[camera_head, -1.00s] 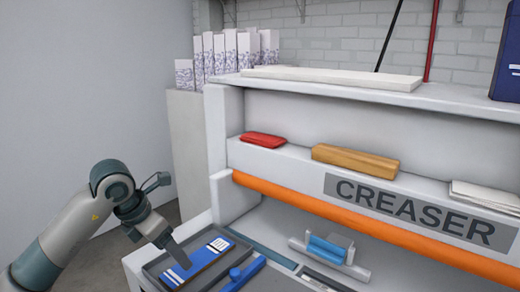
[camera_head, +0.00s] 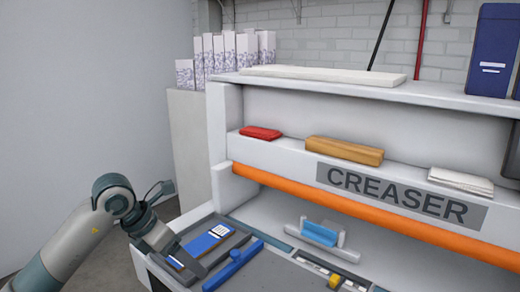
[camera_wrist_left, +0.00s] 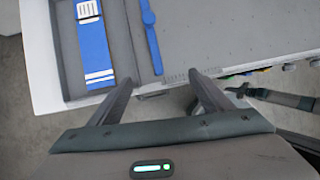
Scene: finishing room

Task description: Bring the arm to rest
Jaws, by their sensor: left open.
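My left gripper (camera_head: 197,268) is low at the left in the head view, over the front of the grey tray (camera_head: 160,262). In the left wrist view its two fingers (camera_wrist_left: 162,84) are apart with nothing between them. A blue card box with white stripes (camera_head: 208,240) lies in the tray, and the wrist view shows it (camera_wrist_left: 93,45) beyond the fingers, apart from them. A dark-tipped grey arm at the right edge of the wrist view looks like my right arm; its jaws are too small to read.
A blue tool (camera_head: 234,266) lies beside the tray. The creaser (camera_head: 400,205) with its orange bar (camera_head: 340,212) fills the right. A red pack (camera_head: 261,133), a tan block (camera_head: 344,150) and white cloths (camera_head: 461,182) lie on its ledge.

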